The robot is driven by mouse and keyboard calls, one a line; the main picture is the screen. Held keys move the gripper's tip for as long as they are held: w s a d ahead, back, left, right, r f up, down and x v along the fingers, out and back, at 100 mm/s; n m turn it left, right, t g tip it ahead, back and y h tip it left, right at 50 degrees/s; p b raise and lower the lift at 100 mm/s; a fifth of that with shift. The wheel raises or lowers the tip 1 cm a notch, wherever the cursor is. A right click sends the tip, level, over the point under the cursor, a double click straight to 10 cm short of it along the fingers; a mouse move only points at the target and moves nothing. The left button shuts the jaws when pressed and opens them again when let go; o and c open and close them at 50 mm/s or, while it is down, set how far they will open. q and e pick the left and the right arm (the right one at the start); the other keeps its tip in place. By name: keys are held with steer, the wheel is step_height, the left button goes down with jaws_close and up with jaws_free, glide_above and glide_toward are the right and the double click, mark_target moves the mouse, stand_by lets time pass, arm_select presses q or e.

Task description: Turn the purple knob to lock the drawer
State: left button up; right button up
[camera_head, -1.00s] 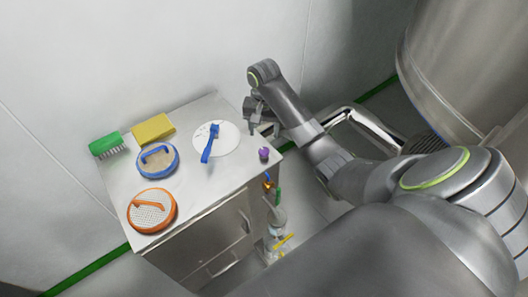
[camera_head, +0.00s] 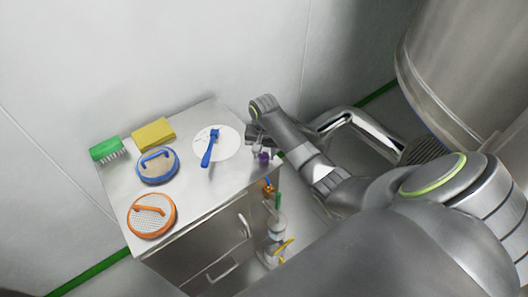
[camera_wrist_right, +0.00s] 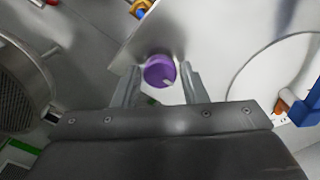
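The purple knob (camera_head: 264,156) stands at the right front corner of the metal cabinet top (camera_head: 195,187). It also shows in the right wrist view (camera_wrist_right: 160,71), with a pale mark on its lower edge. My right gripper (camera_head: 258,149) is over that corner, at the knob. In the right wrist view its two fingers (camera_wrist_right: 161,68) are apart, one on each side of the knob, with narrow gaps visible. The drawer fronts (camera_head: 208,262) with handles are below the cabinet top. My left gripper is not in view.
On the top are a white disc (camera_head: 229,151) with a blue-handled tool (camera_head: 209,151), a blue-rimmed sieve (camera_head: 158,174), an orange-rimmed sieve (camera_head: 151,222), a green brush (camera_head: 105,148) and a yellow sponge (camera_head: 153,133). Bottles and tools (camera_head: 277,225) hang at the cabinet's right side.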

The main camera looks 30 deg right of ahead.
steer(key=c, duration=0.6)
steer(key=shift+r+m+p, duration=0.2)
steer(key=shift+m+p, duration=0.1)
steer(key=shift+p, duration=0.55)
steer(key=m+p, duration=0.4)
steer(key=p, duration=0.2)
steer(key=shift+r+m, duration=0.1)
steer(key=shift+m, duration=0.3)
steer(key=shift+m+p, duration=0.9)
steer(key=m+p, duration=0.2)
steer(key=shift+m, duration=0.4)
steer(key=m+p, duration=0.1)
steer(key=m, duration=0.1)
steer(key=shift+m, duration=0.3)
steer(key=m, duration=0.1)
steer(key=m+p, duration=0.1)
steer(key=m, duration=0.1)
steer(key=m+p, duration=0.1)
steer(key=m, duration=0.1)
steer(key=shift+w+d+f, duration=0.1)
steer(key=shift+f, duration=0.15)
